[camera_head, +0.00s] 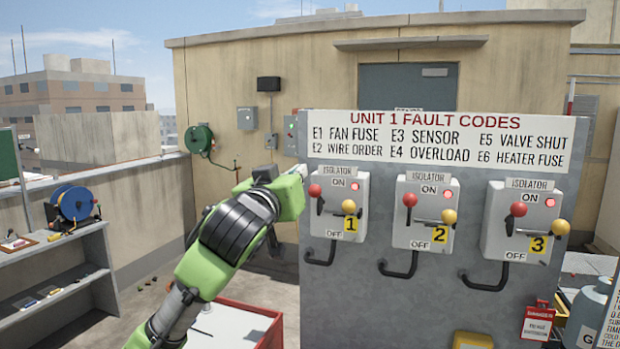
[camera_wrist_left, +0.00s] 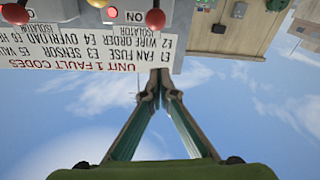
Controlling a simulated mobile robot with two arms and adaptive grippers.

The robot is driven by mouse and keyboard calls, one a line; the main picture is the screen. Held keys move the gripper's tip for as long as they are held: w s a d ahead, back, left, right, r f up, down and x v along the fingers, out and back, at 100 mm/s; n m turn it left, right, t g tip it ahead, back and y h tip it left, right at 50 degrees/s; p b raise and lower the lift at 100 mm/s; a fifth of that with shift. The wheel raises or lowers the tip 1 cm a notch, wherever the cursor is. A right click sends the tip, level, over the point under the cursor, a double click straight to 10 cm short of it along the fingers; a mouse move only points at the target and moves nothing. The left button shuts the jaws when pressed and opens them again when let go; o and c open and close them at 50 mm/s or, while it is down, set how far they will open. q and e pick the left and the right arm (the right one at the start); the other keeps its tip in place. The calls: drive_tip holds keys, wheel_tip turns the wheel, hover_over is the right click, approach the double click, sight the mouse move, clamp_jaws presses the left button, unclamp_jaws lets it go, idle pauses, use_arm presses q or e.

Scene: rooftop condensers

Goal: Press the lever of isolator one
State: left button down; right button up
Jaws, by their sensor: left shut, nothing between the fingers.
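Isolator one (camera_head: 338,222) is a pale box at the left of the grey panel, with ON above, OFF below and a yellow number 1 label. Its lever parts show a red ball (camera_head: 315,191) at left and a yellow ball (camera_head: 348,206) on a dark bar. A red lamp glows near ON. My left gripper (camera_head: 300,171) is up beside the box's upper left corner, mostly hidden by its own green wrist. In the left wrist view its fingers (camera_wrist_left: 155,78) meet at the tips, shut and empty. That view is upside down and shows isolator one's red ball (camera_wrist_left: 155,18). My right gripper is out of view.
Isolator two (camera_head: 424,212) and isolator three (camera_head: 521,222) stand to the right, their lamps lit. A fault-code sign (camera_head: 440,139) tops the panel. Black curved handles hang below the boxes. A red-edged bin (camera_head: 240,325) and a shelf (camera_head: 60,262) are at left.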

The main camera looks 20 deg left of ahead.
use_arm(q)
drive_tip(key=r+p, duration=0.1)
drive_tip(key=p, duration=0.3)
hover_over(319, 197)
drive_tip(key=s+a, duration=0.2)
drive_tip(key=s, duration=0.1)
drive_tip(key=f, duration=0.1)
drive_tip(key=f+p, duration=0.1)
drive_tip(key=s+d+f, duration=0.1)
drive_tip(key=f, duration=0.1)
drive_tip(key=shift+w+f, duration=0.1)
